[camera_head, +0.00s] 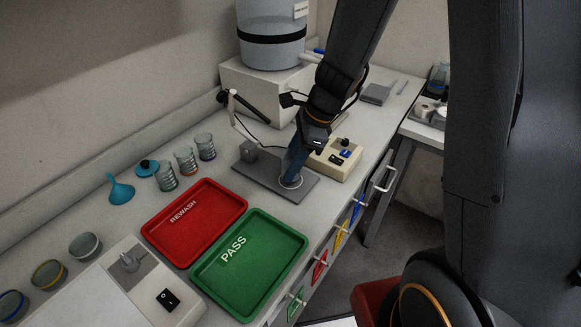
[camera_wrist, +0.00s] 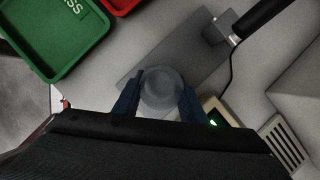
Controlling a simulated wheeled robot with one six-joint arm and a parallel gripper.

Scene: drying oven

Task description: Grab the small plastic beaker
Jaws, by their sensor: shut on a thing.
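The small plastic beaker (camera_wrist: 162,88) is a clear, round vessel seen from above in the wrist view, between my two blue fingers. In the head view its pale rim (camera_head: 291,182) shows low at the fingertips, over the grey plate (camera_head: 248,177); most of it is hidden by my fingers. My gripper (camera_head: 292,172) points down and is shut on the beaker, with one finger on each side; it also shows in the wrist view (camera_wrist: 160,95). I cannot tell whether the beaker still touches the plate.
A red REWASH tray (camera_head: 212,195) and a green PASS tray (camera_head: 210,275) lie left of the plate. A beige control box (camera_head: 335,160) is close on the right.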

